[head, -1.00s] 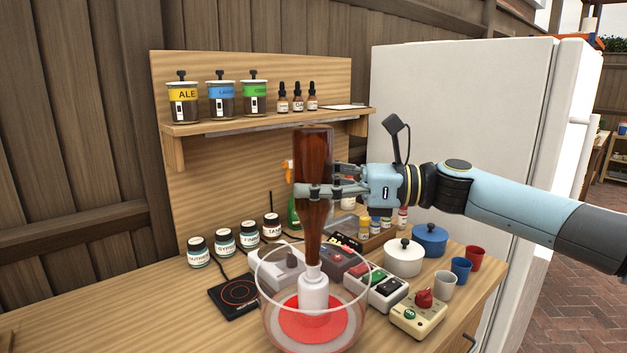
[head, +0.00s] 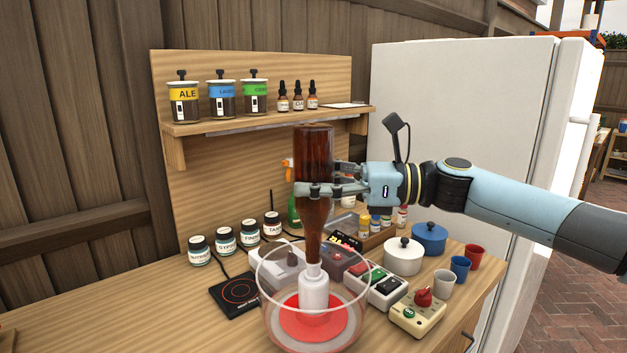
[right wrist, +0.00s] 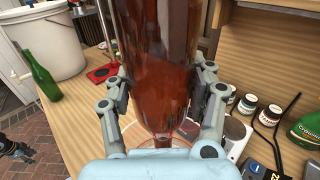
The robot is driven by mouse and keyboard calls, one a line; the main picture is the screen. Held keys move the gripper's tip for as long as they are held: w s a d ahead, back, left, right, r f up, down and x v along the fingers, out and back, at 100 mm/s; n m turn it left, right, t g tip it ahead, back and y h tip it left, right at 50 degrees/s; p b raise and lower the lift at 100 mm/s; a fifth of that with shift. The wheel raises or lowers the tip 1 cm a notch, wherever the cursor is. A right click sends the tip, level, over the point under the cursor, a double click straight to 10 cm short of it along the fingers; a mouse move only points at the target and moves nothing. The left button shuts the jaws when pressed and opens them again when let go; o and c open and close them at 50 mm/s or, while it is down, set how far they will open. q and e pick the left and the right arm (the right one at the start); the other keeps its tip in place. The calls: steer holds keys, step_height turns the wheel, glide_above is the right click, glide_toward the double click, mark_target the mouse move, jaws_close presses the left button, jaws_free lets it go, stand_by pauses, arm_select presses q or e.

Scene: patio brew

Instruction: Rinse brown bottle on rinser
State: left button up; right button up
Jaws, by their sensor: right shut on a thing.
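The brown bottle (head: 314,152) is upside down, its neck pointing down at the white nozzle of the rinser (head: 314,290). The bottle's mouth meets the top of the nozzle; whether the nozzle goes inside cannot be told. The rinser has a clear bowl (head: 265,305) with a red disc in it. My right gripper (head: 312,190) is shut around the bottle's body from the right. In the right wrist view the brown bottle (right wrist: 158,70) stands between both fingers. My left gripper is not in the head view; a dark piece at the lower left of the wrist view is unclear.
A power strip, a button box (head: 376,287), a cream control box with a red knob (head: 417,312), pots (head: 404,256) and cups crowd the bench right of the rinser. Small jars and a black hot plate (head: 238,294) stand left. A green bottle (right wrist: 45,82) and white bucket show in the wrist view.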

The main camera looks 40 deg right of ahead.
steer(key=shift+r+p, duration=0.5)
steer(key=shift+f, duration=0.25)
steer(key=shift+f+b, duration=0.7)
steer(key=shift+f, duration=0.15)
steer(key=shift+r+p, duration=1.1)
steer(key=shift+p, duration=0.1)
steer(key=shift+r, duration=0.1)
